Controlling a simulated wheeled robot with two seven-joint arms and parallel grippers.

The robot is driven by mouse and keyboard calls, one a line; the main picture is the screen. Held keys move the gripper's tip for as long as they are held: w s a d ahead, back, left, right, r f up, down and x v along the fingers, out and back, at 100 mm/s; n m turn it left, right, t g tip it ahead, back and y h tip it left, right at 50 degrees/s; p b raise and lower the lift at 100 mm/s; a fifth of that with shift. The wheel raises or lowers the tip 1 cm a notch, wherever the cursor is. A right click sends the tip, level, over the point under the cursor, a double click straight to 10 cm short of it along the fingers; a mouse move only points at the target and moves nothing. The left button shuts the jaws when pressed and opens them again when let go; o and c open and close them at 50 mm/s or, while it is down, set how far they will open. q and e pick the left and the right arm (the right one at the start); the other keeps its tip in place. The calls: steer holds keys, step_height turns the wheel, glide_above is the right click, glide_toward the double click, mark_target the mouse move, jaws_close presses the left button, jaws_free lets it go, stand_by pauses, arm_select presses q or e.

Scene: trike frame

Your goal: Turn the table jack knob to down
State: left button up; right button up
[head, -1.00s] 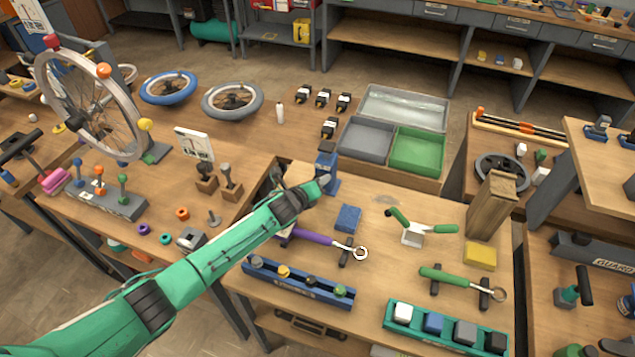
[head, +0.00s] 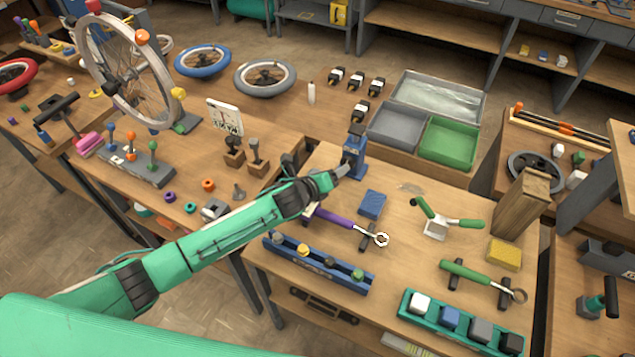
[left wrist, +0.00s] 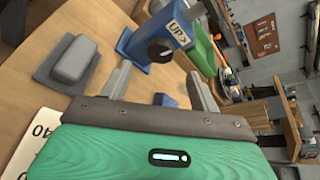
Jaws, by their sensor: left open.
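The table jack (head: 354,160) is a blue upright stand near the back left corner of the middle workbench. In the left wrist view the jack (left wrist: 138,43) carries a round black knob (left wrist: 160,50) with a white "UP" label just above it. My left gripper (head: 341,172) is right beside the jack in the head view. In the left wrist view the left gripper (left wrist: 160,86) has its two grey fingers well apart, with the knob ahead of the gap and nothing between them. The right gripper is not in view.
A blue block (head: 372,204) and a purple-handled wrench (head: 333,218) lie close by on the bench. A green tray (head: 447,140) stands behind. A grey block (left wrist: 74,59) is beside the jack in the left wrist view.

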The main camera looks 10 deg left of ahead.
arm_select(q)
steer(key=b+v, duration=0.1)
steer(key=v, duration=0.6)
steer(key=shift+s+f, duration=0.1)
